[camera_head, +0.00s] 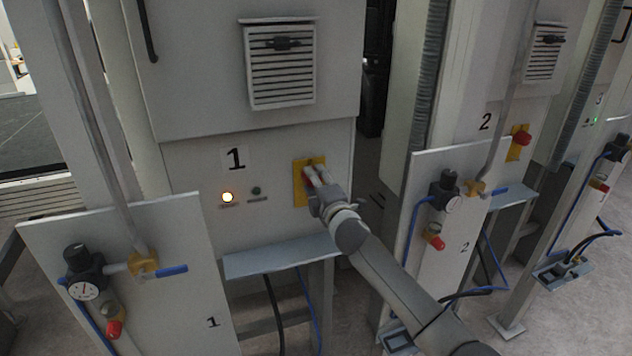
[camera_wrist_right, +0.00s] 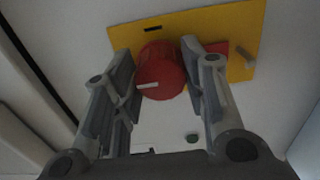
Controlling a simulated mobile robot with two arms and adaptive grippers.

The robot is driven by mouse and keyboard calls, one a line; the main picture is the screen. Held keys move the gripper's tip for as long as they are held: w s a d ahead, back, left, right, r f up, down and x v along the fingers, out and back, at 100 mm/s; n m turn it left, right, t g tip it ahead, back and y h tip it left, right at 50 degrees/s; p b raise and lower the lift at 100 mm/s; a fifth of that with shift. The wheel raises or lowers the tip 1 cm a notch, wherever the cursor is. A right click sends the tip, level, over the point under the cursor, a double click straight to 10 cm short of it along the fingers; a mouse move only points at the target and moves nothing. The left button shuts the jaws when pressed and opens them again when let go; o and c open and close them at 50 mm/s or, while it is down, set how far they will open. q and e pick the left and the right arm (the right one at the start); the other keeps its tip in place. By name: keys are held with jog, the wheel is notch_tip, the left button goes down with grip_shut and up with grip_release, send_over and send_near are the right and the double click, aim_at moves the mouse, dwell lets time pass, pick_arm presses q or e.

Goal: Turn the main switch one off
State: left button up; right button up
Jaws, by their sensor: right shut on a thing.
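The main switch one is a red rotary knob (camera_wrist_right: 160,72) on a yellow plate (camera_wrist_right: 226,22). In the head view the yellow plate (camera_head: 299,186) is on the cabinet panel marked 1, and the knob is mostly hidden behind my right gripper (camera_head: 318,180). In the right wrist view my right gripper (camera_wrist_right: 160,85) has its two fingers on either side of the knob and is shut on it. A white mark shows on the knob's face. My left gripper is not in view.
A lit indicator lamp (camera_head: 228,197) and a dark button (camera_head: 256,190) sit left of the switch. A metal ledge (camera_head: 280,256) juts out below. A second cabinet with a red switch (camera_head: 521,137) stands to the right. A front panel with a gauge (camera_head: 84,290) stands at left.

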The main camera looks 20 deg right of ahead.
jog(key=shift+f, duration=0.1)
jog(key=o, duration=1)
jog(key=shift+s, duration=0.15)
jog(key=s, duration=1.1)
jog(key=shift+s+d, duration=0.2)
jog(key=shift+s, duration=0.2)
